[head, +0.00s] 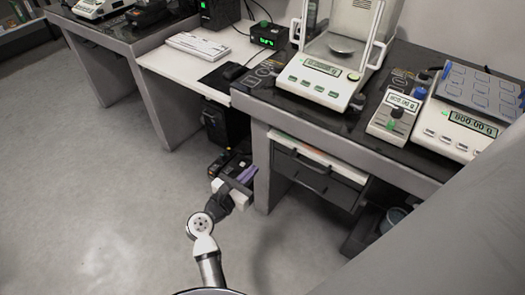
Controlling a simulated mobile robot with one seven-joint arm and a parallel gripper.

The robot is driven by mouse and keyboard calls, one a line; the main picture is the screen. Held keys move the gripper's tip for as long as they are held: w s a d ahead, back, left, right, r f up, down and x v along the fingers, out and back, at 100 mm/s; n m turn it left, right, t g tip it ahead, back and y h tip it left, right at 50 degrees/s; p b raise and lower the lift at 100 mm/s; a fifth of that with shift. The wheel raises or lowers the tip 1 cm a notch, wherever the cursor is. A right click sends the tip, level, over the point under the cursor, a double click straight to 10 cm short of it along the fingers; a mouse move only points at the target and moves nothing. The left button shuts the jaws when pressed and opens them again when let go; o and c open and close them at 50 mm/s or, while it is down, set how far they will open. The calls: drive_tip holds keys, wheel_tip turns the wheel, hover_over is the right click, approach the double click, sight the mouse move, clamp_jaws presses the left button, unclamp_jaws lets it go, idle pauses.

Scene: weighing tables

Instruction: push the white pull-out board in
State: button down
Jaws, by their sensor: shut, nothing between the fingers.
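The white pull-out board (320,159) shows as a thin pale strip under the top of the right weighing table, just above a dark grey drawer (314,178). Its front edge is in view; how far it stands out is hard to tell. My gripper (240,180) is shut and empty. It is low, left of the board and left of the table's near leg, with a clear gap between it and the board. Its fingertips are small and hard to make out against dark things behind.
The right weighing table (262,150) carries balances, including one with a glass draft shield (343,45). A white desk (160,62) with a keyboard (198,45) stands to its left. A dark computer tower (216,122) is beneath. The grey floor (110,200) at left is clear.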

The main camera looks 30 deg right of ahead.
drive_tip(key=p, duration=0.2)
approach(284, 135)
drive_tip(key=x, duration=0.4)
drive_tip(key=shift+s+f, duration=0.1)
drive_tip(key=shift+f, duration=0.05)
drive_tip(key=shift+d, duration=0.45)
drive_tip(key=x, duration=0.5)
drive_tip(key=shift+a, duration=0.15)
drive_tip(key=shift+w, duration=0.25)
